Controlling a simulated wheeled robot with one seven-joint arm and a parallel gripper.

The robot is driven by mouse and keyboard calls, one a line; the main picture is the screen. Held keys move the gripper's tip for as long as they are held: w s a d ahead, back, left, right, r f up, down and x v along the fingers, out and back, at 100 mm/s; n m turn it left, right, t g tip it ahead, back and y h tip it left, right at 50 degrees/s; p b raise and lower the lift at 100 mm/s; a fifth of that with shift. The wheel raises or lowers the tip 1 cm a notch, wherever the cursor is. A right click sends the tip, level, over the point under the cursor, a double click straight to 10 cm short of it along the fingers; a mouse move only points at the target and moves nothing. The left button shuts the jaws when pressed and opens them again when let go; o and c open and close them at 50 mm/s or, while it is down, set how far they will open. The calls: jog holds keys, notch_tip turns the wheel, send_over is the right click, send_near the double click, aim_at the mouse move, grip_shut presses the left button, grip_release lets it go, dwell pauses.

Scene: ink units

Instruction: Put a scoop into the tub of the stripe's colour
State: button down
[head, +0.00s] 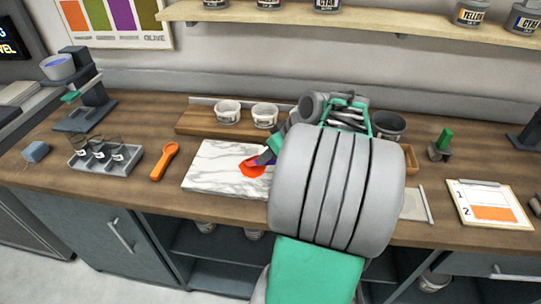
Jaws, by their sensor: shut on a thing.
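My gripper (268,156) is low over the white marble slab (212,167), at the right side of an orange ink patch (252,169). It is shut on a small tool, of which only a dark purplish bit shows; my arm hides most of the rest. I cannot tell whether the tool carries ink. Two white tubs, a left one (228,112) and a right one (264,116), stand on a wooden riser behind the slab. Their label colours are too small to tell. A clipboard sheet (489,195) at the right shows rows 1 and 2, with an orange stripe (494,213) in row 2.
An orange tool (164,161) and a grey rack of dark glass cups (104,158) lie left of the slab. A dark pot (388,125) stands behind my arm. A stand with a blue-filled bowl (82,88) is at far left. Ink tins line the shelf (365,17).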

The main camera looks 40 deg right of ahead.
jog(key=shift+r, duration=0.15)
dwell(0.3)
notch_tip(320, 180, up, 5)
jog(key=p, duration=0.4)
jog(key=shift+r, duration=0.1)
jog(key=shift+a, duration=0.1)
dwell(0.3)
